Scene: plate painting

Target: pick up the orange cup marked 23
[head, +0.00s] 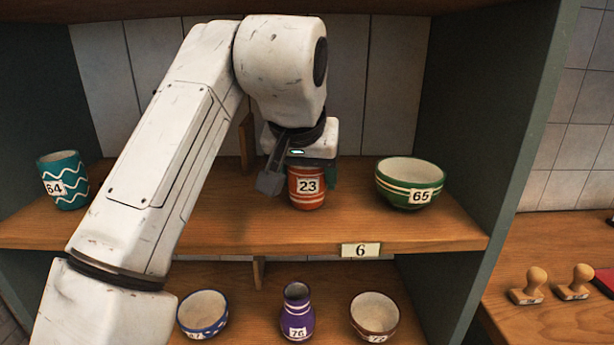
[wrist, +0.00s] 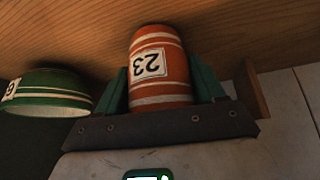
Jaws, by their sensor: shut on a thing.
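The orange cup marked 23 (head: 308,199) has pale stripes and a white label, and is upright at the middle of the upper shelf. My gripper (head: 312,172) is over it from above, with its fingers on either side of the cup. In the wrist view the orange cup (wrist: 160,75) sits between the green fingers of my gripper (wrist: 162,88), which are shut on it. The cup's base appears at or very near the shelf; I cannot tell whether it is lifted. Its rim is hidden by my gripper in the head view.
A green striped bowl marked 65 (head: 410,183) stands to the right and a teal cup marked 64 (head: 63,180) at the far left of the upper shelf (head: 240,235). A purple vase (head: 297,310) and two bowls stand below. Stamps (head: 527,286) lie on the right-hand table.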

